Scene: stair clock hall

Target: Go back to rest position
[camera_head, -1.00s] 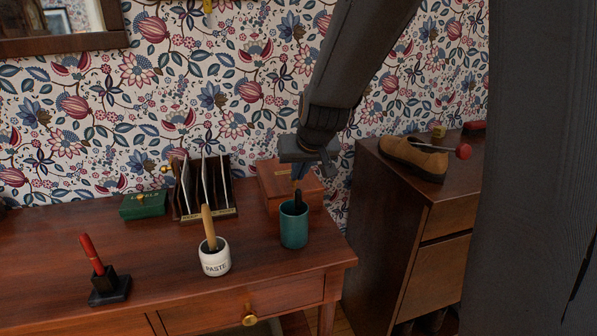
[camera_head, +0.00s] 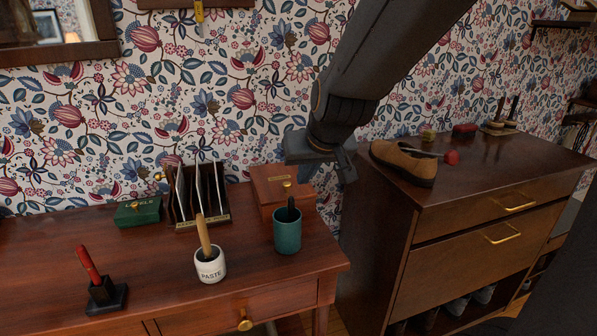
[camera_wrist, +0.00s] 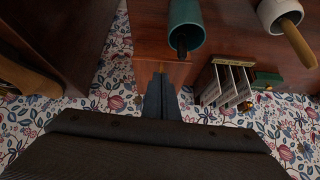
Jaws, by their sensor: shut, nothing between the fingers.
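My gripper (camera_head: 308,172) hangs at the end of my arm above the back right of the desk, over the wooden box and behind the teal cup.
A cabinet (camera_head: 470,205) at right bears a brown shoe (camera_head: 405,163).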

